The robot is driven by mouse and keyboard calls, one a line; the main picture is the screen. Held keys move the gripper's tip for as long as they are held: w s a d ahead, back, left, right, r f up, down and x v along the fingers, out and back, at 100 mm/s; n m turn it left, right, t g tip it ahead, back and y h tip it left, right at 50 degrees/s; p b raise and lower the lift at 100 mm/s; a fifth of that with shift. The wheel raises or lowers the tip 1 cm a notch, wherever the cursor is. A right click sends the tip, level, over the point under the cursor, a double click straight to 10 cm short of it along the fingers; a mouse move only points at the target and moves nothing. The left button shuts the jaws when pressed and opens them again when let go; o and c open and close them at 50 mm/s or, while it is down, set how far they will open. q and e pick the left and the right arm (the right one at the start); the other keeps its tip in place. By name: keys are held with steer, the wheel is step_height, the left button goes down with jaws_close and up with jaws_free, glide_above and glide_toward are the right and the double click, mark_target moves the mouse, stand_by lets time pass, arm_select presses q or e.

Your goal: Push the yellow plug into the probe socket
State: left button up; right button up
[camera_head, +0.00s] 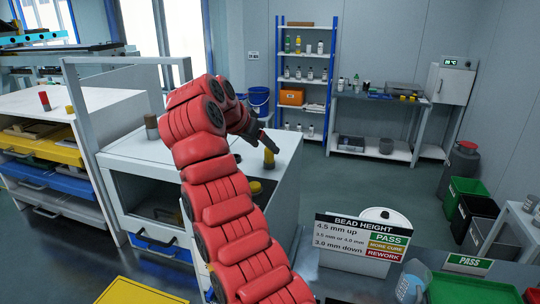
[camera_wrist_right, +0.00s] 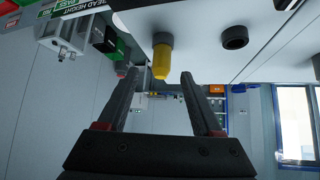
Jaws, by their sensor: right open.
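The yellow plug (camera_head: 269,158) stands upright on the white cabinet top, just below my right gripper in the head view. In the right wrist view, which looks upside down, the yellow plug (camera_wrist_right: 160,66) sticks out from the white surface. My right gripper (camera_wrist_right: 159,78) is open, with its fingertips on either side of the plug's line; I cannot tell whether they touch it. In the head view the right gripper (camera_head: 268,143) tilts down toward the plug. A dark round socket (camera_wrist_right: 235,38) sits beside the plug; I cannot tell whether it is the probe socket. My left gripper is not in view.
The white cabinet (camera_head: 285,160) also carries a brown and grey cylinder (camera_head: 152,127) at its back left. A dark and yellow round part (camera_head: 255,187) shows beside my red arm, which hides much of the top. A bead height sign (camera_head: 363,237) stands at the front right.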

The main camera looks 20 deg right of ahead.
steer(key=shift+p+x, duration=0.35)
steer(key=shift+x, duration=0.7)
steer(key=p+x, duration=0.1)
steer(key=x, duration=0.1)
steer(key=p+x, duration=0.2)
steer(key=x, duration=0.1)
steer(key=shift+w+d+r, duration=0.15)
steer(key=shift+d+r, duration=0.05)
steer(key=shift+r, duration=0.05)
steer(key=shift+f, duration=0.25)
steer(key=c, duration=0.3)
jaws_close()
